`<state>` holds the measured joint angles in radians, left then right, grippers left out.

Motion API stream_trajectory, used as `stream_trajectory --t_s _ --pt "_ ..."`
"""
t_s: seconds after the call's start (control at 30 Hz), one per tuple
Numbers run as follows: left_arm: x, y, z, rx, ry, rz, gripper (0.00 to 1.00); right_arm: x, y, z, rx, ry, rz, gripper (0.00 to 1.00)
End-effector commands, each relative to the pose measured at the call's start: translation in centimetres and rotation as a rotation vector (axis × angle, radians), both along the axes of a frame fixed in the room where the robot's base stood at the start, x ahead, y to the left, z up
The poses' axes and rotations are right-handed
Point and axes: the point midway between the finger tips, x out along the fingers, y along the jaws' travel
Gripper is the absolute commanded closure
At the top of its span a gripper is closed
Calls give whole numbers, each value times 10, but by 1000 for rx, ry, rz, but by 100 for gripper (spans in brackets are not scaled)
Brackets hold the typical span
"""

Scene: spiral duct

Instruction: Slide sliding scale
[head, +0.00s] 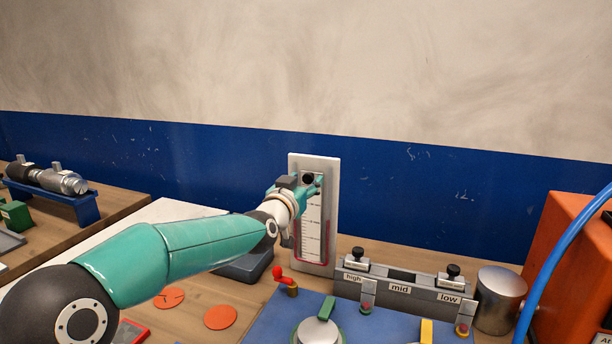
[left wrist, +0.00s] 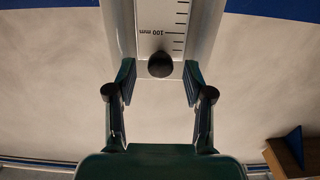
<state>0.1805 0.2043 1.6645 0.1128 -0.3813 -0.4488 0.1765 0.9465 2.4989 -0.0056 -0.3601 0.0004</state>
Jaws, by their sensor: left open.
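The sliding scale is an upright pale panel (head: 328,225) with a ruled white strip, standing at the back of the bench before the blue band of the wall. Its round black knob (head: 307,179) is near the top of the strip. In the left wrist view the knob (left wrist: 160,65) sits by the "100 mm" mark, which appears upside down. My left gripper (head: 309,187) is at the knob in the head view. In the left wrist view my left gripper (left wrist: 158,84) is open, with one finger on each side of the knob and gaps between. My right gripper is not in view.
A metal cylinder (head: 500,298), a blue hose (head: 560,250) and an orange box (head: 566,250) are at the right.

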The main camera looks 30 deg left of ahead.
Motion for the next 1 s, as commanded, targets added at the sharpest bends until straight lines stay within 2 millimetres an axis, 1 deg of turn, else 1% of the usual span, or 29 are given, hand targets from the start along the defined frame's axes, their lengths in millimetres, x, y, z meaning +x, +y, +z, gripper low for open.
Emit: stream_trajectory --t_s 0.07,0.2,0.47,0.57,0.7,0.8,1.0 --pt "8 2 1 1 1 0 48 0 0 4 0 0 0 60" --pt "14 4 0 0 0 0 48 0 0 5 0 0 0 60" --pt "15 4 -1 0 0 0 48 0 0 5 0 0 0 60" --pt "15 4 0 0 0 0 63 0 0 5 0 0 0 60" --pt "15 4 0 0 0 0 86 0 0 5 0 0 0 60" --pt "15 4 0 0 0 0 100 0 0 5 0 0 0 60" --pt "15 4 0 0 0 0 100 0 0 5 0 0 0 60"
